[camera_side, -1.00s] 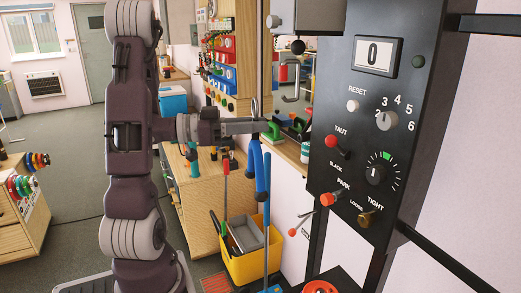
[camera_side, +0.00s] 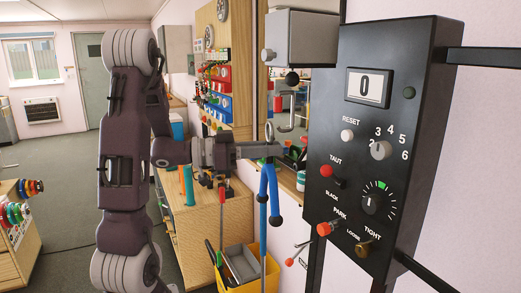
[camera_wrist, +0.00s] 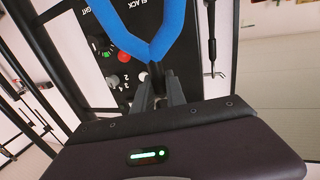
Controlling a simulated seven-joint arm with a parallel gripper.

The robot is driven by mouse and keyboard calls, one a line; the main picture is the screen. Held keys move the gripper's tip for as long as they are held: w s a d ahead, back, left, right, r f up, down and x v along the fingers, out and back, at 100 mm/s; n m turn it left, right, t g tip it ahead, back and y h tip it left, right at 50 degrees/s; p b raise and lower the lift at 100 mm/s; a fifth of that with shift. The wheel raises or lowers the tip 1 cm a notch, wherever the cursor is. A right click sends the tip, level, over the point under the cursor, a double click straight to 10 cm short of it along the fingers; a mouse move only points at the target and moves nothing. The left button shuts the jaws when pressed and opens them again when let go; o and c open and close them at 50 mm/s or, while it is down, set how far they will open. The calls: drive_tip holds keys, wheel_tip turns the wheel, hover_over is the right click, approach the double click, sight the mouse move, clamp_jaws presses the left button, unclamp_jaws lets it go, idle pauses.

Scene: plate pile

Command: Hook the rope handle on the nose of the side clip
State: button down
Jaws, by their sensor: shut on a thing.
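The blue rope handle (camera_side: 273,190) hangs in a forked shape from my gripper (camera_side: 268,149), with a straight blue length running down below it. A grey loop stands just above the fingers. In the wrist view, the blue handle (camera_wrist: 148,42) comes together at the tips of my gripper (camera_wrist: 160,82), which is shut on it. My gripper is left of the black panel (camera_side: 375,140), apart from it in the side view. I cannot tell which part is the side clip or its nose.
The panel carries a counter reading 0 (camera_side: 368,88), a red TAUT lever (camera_side: 327,171) and an orange PARK knob (camera_side: 324,229) jutting left. A grey box (camera_side: 300,38) is above my gripper. A yellow bin (camera_side: 240,286) and wooden bench (camera_side: 212,228) stand below and behind.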

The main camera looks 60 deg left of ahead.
drive_tip(key=shift+w+f, duration=0.25)
drive_tip(key=shift+w, duration=0.55)
drive_tip(key=shift+w+f, duration=0.25)
drive_tip(key=shift+w, duration=0.55)
drive_tip(key=shift+w+f, duration=0.25)
drive_tip(key=shift+w, duration=0.55)
drive_tip(key=c, duration=1.3)
unclamp_jaws()
